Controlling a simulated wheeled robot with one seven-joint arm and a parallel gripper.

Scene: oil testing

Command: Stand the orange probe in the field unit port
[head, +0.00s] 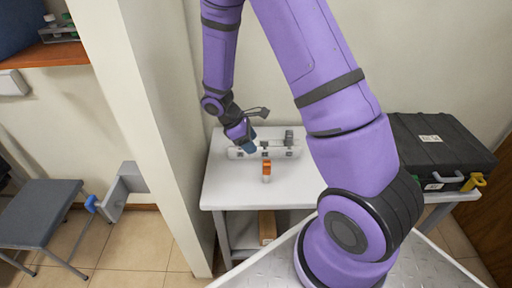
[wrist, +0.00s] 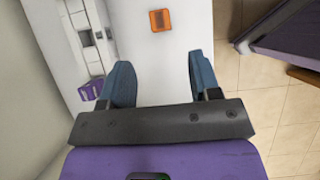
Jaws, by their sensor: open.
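I cannot tell which opening is the port. My gripper (head: 250,146) is open and empty, with blue fingers (wrist: 159,64) apart, above the table and left of the probe.
The white table (head: 225,185) is clear around the probe. A wall pillar (head: 150,120) stands close on the left. A black case (head: 440,150) sits to the right, beyond my arm. A brown box (head: 267,227) is on the shelf below.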

